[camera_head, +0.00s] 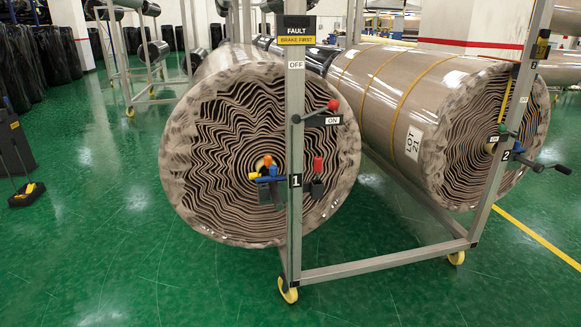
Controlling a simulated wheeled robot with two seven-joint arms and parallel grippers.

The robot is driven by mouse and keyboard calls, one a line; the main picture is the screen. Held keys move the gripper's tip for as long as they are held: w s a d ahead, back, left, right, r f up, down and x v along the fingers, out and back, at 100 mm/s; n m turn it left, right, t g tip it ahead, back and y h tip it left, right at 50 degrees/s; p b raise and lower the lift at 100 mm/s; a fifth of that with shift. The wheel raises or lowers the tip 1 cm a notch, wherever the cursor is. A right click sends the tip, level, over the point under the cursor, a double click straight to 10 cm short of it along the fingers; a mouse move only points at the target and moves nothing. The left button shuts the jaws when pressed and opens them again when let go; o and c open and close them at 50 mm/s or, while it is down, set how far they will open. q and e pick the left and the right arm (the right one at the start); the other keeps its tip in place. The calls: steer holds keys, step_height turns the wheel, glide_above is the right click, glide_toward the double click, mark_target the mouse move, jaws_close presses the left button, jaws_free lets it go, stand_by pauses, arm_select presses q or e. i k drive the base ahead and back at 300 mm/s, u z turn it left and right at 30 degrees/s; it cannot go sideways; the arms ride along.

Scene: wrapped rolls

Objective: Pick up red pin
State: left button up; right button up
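A small red pin (318,163) stands upright just right of the front metal post (295,150), above a dark grey block (317,188). Whether it sits in that block cannot be told. A red ball knob (333,105) tops the black lever beside the "ON" label, higher on the same post. Left of the post, an orange piece (267,160), a yellow piece (254,176) and a blue piece (270,178) cluster in front of the roll's core. Neither of my grippers can be made out in this view.
A large wrapped roll (235,150) lies behind the post, and another roll (410,110) is at right. The frame's lower bar (385,261) crosses in front, above yellow casters (288,290). A black crank (545,165) juts right. Green floor (120,270) is clear at lower left.

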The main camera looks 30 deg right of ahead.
mark_target(318, 161)
steer(key=u, duration=0.5)
steer(key=i, duration=1.05)
steer(key=z, duration=0.35)
steer(key=i, duration=0.8)
steer(key=z, duration=0.95)
